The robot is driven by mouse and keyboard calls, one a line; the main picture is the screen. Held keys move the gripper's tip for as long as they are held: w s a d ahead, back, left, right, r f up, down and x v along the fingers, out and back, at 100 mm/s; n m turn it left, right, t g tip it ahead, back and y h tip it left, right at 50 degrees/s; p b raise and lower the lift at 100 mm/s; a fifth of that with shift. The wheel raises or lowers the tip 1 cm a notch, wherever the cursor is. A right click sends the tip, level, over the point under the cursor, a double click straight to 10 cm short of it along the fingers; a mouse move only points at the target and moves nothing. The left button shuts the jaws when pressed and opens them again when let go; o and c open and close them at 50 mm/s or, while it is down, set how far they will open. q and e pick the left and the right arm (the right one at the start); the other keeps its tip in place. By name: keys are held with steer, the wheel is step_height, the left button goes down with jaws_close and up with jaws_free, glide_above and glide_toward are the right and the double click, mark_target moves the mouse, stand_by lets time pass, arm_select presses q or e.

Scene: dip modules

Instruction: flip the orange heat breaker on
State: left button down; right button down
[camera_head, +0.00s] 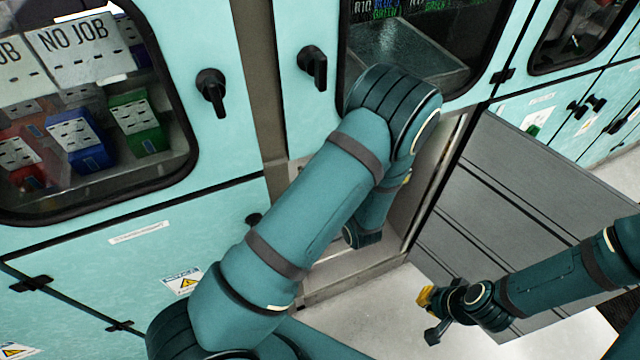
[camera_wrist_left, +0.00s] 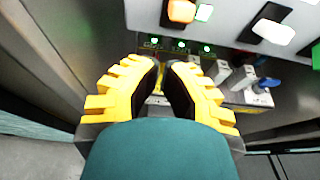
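The orange breaker (camera_wrist_left: 181,11) is a bright orange switch cap on a pale panel at the top edge of the left wrist view, with a small lit pale-green piece (camera_wrist_left: 204,13) beside it. Its on or off position cannot be told. My left gripper (camera_wrist_left: 163,63) has yellow ribbed fingers with dark pads. Its tips are close together with a narrow gap, nothing clearly held, and appear below the orange breaker, apart from it in the picture. In the head view my left arm reaches into the cabinet and hides its gripper. My right gripper (camera_head: 432,314) is low at right, away from the cabinets.
A white switch (camera_wrist_left: 273,31) on a dark base, several small green lights (camera_wrist_left: 181,46) and a blue-tipped lever (camera_wrist_left: 267,82) are near the left gripper. Teal cabinet doors with black handles (camera_head: 212,90) stand around the arm. Floor (camera_head: 385,310) is open near the right gripper.

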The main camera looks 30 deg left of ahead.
arm_select(q)
steer(key=s+d+r+p, duration=0.1)
steer(key=s+d+r, duration=0.3)
steer(key=d+r, duration=0.1)
steer(key=shift+s+d+r, duration=0.35)
steer(key=shift+d+r, duration=0.05)
steer(key=shift+r, duration=0.5)
steer(key=shift+s+d, duration=0.1)
